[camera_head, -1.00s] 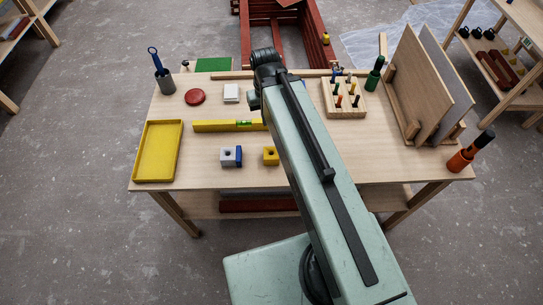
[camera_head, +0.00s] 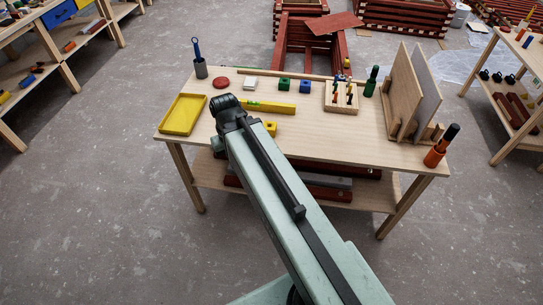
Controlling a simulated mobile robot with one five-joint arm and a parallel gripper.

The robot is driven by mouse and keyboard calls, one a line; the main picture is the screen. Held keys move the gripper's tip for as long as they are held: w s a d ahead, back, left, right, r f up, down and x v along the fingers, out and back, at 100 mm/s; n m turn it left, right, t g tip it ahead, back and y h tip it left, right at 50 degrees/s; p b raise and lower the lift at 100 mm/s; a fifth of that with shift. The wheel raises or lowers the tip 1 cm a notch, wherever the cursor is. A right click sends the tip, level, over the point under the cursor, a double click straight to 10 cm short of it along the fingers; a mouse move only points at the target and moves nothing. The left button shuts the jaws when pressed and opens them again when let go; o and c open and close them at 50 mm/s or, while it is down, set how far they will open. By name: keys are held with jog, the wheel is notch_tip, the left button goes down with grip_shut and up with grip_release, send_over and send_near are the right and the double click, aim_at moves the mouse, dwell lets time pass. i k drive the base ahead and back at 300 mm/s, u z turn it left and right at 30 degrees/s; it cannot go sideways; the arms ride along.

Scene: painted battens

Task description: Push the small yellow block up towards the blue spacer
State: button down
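The small yellow block (camera_head: 270,128) sits on the table just right of my arm, in front of the yellow spirit level (camera_head: 268,107). A blue block (camera_head: 305,86) stands behind the level at its right end, apart from the yellow block. I cannot tell if it is the blue spacer. A thin blue piece beside a pale holed block, seen earlier left of the yellow block, is now hidden, apparently by my arm. My arm's dark far joint shows left of the yellow block. My gripper is hidden beyond it.
A green block (camera_head: 285,84) stands left of the blue one. A yellow tray (camera_head: 183,131) lies at the left. A peg board (camera_head: 341,108), a green bottle (camera_head: 371,81), upright panels (camera_head: 404,92) and an orange-and-black tool (camera_head: 442,146) stand at the right. The front right tabletop is clear.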

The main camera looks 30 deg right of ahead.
aim_at(270, 129)
jog(key=u, duration=0.75)
jog(key=i, duration=0.9)
jog(key=z, duration=0.15)
